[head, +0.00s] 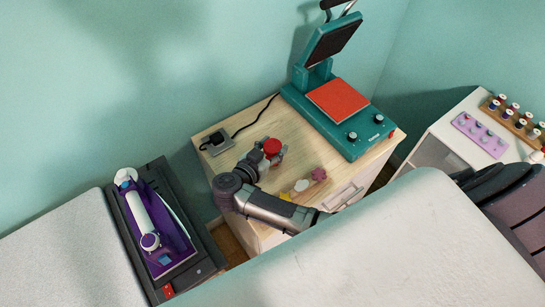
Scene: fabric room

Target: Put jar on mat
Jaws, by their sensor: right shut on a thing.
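The jar (272,146) has a red lid, which shows best; most of its body is hidden by my gripper. My right gripper (268,155) is shut on the jar over the wooden top of the cabinet. I cannot tell whether the jar's base touches the top. A flat red square (338,98), which looks like the mat, lies on the teal heat press (352,138), up and to the right of the jar. The square is bare and apart from the jar. My left gripper is not in view.
The press's upper plate (332,40) is raised. Small colourful pieces (318,174) lie near the front edge. A purple iron (160,235) stands left; thread spools (522,124) are right.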

